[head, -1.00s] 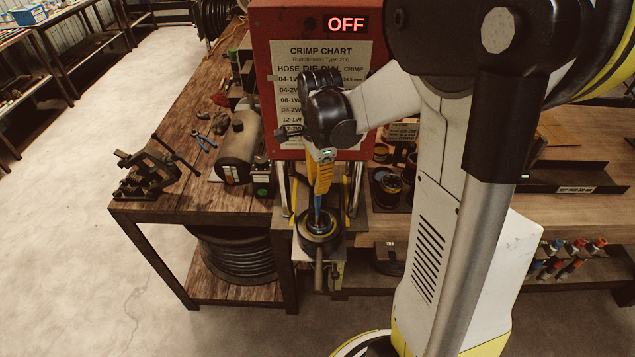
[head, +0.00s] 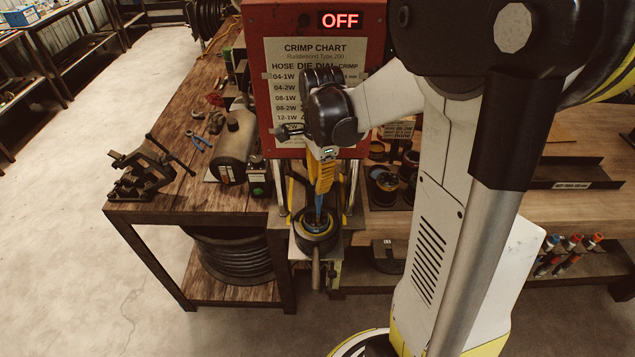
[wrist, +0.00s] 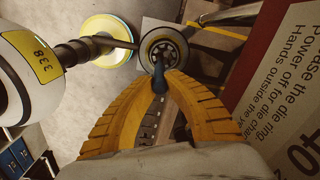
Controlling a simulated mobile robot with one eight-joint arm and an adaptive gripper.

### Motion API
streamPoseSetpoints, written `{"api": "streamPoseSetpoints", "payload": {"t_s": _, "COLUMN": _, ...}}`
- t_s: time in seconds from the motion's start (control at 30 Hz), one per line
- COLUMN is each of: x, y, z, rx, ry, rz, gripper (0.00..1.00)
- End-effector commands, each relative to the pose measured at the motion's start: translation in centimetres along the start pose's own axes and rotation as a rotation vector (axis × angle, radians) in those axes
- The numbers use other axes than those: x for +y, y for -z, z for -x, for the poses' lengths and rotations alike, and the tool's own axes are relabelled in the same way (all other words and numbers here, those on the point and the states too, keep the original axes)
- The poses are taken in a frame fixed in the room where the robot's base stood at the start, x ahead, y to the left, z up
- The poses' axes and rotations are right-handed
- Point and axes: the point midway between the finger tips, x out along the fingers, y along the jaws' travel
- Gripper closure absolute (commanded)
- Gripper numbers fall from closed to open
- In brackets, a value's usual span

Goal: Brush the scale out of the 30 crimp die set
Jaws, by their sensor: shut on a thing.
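My gripper (head: 321,186) has yellow ribbed fingers shut on a blue-handled brush (head: 319,207), held upright and pointing down. In the wrist view my gripper (wrist: 164,76) closes on the blue brush (wrist: 159,76). The brush's lower end is at the opening of a round die ring (head: 305,245) on the front of the red crimper (head: 258,80). The die ring also shows in the wrist view (wrist: 148,42), with a dark, segmented die set (wrist: 164,48) inside. The bristles are hidden, so I cannot tell how deep they sit. No scale or die number is readable.
The crimper's lit sign (head: 341,20) reads OFF. A wooden bench (head: 170,185) at left holds a vise (head: 140,170), a grey cylinder (head: 238,145) and pliers (head: 196,140). Round dark pots (head: 385,185) stand right of the crimper. The floor at left is clear.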

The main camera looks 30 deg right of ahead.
Motion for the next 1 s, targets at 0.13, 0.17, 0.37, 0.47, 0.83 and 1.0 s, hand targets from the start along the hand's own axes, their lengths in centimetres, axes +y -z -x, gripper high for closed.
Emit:
{"api": "streamPoseSetpoints", "payload": {"t_s": 0.13, "x": -0.1, "y": 0.0, "z": 0.0, "rx": 0.000, "ry": 0.000, "rz": 0.001, "gripper": 1.00}}
{"api": "streamPoseSetpoints", "payload": {"t_s": 0.17, "x": -0.1, "y": 0.0, "z": 0.0, "rx": 0.000, "ry": 0.000, "rz": 0.001, "gripper": 1.00}}
{"api": "streamPoseSetpoints", "payload": {"t_s": 0.37, "x": -1.0, "y": -0.1, "z": 0.0, "rx": 0.000, "ry": 0.000, "rz": 0.001, "gripper": 1.00}}
{"api": "streamPoseSetpoints", "payload": {"t_s": 0.47, "x": -1.1, "y": -0.1, "z": 0.3, "rx": 0.000, "ry": 0.000, "rz": 0.001, "gripper": 1.00}}
{"api": "streamPoseSetpoints", "payload": {"t_s": 0.83, "x": -1.1, "y": -0.1, "z": 4.8, "rx": 0.000, "ry": 0.000, "rz": 0.001, "gripper": 1.00}}
{"api": "streamPoseSetpoints", "payload": {"t_s": 1.0, "x": -1.1, "y": -0.1, "z": 6.2, "rx": 0.000, "ry": 0.000, "rz": 0.001, "gripper": 1.00}}
